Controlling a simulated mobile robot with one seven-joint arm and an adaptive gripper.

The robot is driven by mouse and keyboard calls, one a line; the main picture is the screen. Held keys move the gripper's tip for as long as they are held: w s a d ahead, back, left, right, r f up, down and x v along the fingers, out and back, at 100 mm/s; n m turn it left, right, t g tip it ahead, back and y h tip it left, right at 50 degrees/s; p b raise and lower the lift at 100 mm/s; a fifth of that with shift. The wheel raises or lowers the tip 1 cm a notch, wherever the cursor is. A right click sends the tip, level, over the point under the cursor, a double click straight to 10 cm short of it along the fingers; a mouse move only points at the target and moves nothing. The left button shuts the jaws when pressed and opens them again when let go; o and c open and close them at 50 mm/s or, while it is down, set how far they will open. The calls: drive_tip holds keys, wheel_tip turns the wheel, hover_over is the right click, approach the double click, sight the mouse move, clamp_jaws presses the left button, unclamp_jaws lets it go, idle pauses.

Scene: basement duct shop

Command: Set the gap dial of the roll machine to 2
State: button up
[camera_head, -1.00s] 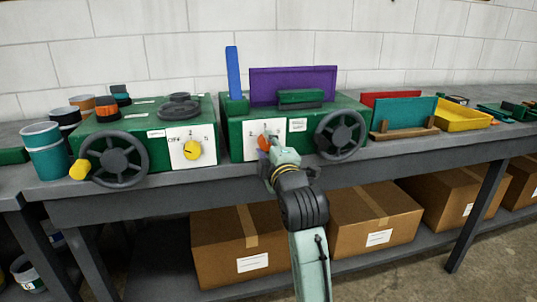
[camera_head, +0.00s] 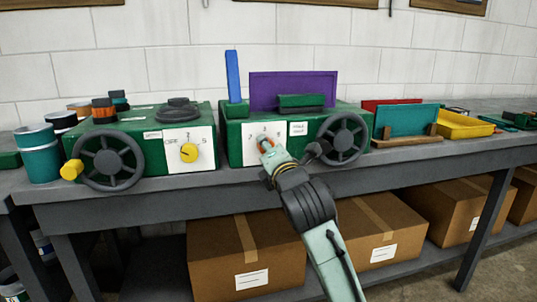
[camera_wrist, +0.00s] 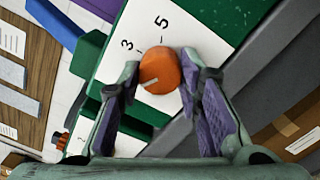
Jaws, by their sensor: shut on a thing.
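The green machine (camera_head: 236,150) at the middle of the bench has a white dial plate (camera_head: 257,133) with small numbers. The orange dial knob (camera_head: 265,144) on that plate is mostly hidden by my gripper (camera_head: 267,150) in the head view. In the wrist view, the orange knob (camera_wrist: 158,72) sits between the fingers of my gripper (camera_wrist: 157,82), which is shut on it. The plate (camera_wrist: 180,25) shows a 3 and a 5 beyond the knob. A pale mark is on the knob's near side; I cannot tell which number it points to.
Right of the dial is a dark handwheel (camera_head: 343,139). A second green machine (camera_head: 110,140) on the left has a yellow knob (camera_head: 189,152) and another handwheel (camera_head: 108,162). A purple panel (camera_head: 293,88) stands behind. Cardboard boxes (camera_head: 246,255) sit below the bench.

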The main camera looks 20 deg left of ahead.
drive_tip(key=shift+f+n, duration=0.1)
drive_tip(key=shift+n, duration=0.2)
drive_tip(key=o, duration=1.2)
drive_tip(key=v, duration=1.2)
